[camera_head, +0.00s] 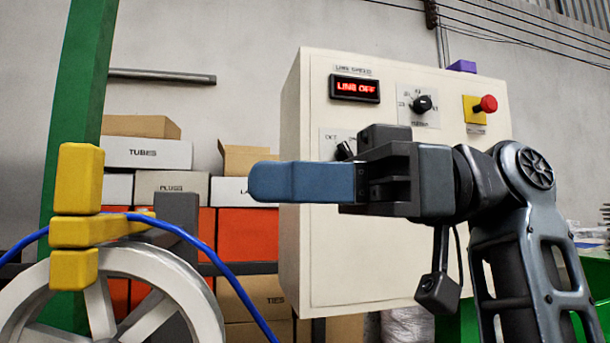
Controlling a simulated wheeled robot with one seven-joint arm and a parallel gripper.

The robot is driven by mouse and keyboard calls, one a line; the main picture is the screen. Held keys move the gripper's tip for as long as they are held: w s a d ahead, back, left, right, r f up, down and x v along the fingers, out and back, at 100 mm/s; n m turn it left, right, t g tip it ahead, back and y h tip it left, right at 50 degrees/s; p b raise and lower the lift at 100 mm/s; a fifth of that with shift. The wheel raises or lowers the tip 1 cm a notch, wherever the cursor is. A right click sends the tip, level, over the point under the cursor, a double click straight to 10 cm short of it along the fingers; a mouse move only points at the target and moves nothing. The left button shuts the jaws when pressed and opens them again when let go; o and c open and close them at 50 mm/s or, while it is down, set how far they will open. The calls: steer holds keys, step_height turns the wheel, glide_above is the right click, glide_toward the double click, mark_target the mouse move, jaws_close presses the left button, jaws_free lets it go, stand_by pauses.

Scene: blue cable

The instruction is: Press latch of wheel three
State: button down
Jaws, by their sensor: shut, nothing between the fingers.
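A white spoked wheel (190,292) stands at the lower left, partly cut off by the frame. A yellow latch (80,232) sits at its top, with an upright block and an arm reaching right to a grey block (177,212). A blue cable (228,277) passes by the latch and curves down over the wheel's right side. I cannot tell which number this wheel has. My gripper (262,182) points left, its blue fingers shut and empty. It is right of the latch and a little higher in the picture, apart from it.
A beige control cabinet (370,262) stands behind my gripper, with a display reading "LINE OFF", knobs and a red button (488,103). A green post (82,90) rises behind the latch. Labelled boxes (146,154) and orange bins fill the back.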

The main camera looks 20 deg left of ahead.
mark_target(97, 179)
steer(key=p+x, duration=0.1)
steer(key=x, duration=0.8)
steer(key=shift+s+a, duration=0.1)
steer(key=shift+a, duration=0.2)
steer(key=shift+s+a, duration=0.1)
